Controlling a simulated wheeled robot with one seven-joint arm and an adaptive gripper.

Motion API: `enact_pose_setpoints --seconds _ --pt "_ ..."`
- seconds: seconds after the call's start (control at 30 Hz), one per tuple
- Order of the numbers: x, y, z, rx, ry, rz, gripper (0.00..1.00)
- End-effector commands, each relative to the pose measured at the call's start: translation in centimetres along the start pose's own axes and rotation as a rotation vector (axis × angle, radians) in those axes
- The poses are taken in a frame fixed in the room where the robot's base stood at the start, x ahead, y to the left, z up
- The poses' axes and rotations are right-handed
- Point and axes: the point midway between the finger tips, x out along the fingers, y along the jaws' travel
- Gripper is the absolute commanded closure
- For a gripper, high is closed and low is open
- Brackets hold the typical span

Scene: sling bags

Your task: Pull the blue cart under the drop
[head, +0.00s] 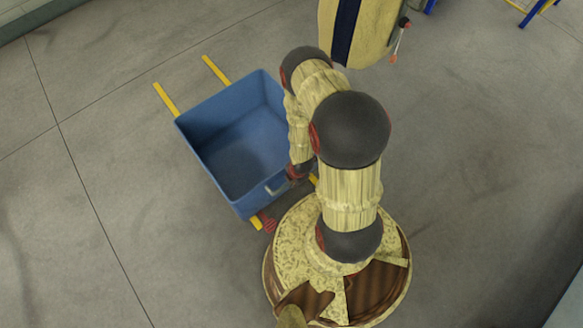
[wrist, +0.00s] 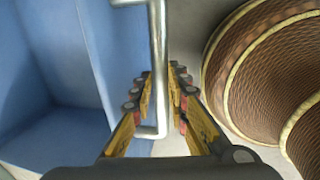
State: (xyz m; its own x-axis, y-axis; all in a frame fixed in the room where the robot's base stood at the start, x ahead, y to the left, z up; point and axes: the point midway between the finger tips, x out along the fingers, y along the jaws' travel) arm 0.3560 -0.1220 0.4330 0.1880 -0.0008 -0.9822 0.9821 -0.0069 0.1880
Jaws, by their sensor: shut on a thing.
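The blue cart (head: 236,150) is an open, empty box in the head view, left of my arm. A metal bar handle (head: 274,189) is on its near wall. In the wrist view the handle (wrist: 158,60) stands between the fingers of my gripper (wrist: 163,88), which is shut on it. The cart's blue side (wrist: 45,80) fills the left of that view. My arm partly hides the gripper in the head view. A cream hanging bag (head: 375,30) with a dark stripe is at the top, right of the cart, its upper part cut off.
Yellow strips (head: 166,99) run along the floor and pass under the cart. A small red and white piece (head: 401,40) hangs beside the bag. Blue and yellow frames (head: 537,12) stand at the top right. The grey floor (head: 480,190) at right is clear.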

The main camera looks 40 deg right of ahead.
Motion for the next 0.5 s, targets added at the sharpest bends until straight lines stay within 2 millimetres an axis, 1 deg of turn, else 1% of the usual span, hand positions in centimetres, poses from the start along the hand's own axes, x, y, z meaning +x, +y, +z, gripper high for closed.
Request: enact_pose_setpoints --seconds 0.4,0.43,0.5 --pt "-0.04 0.01 0.01 -0.001 0.000 0.001 1.00" --pt "-0.04 0.01 0.01 -0.001 0.000 0.001 0.82" --pt "-0.04 0.02 0.01 -0.001 0.000 0.001 0.78"
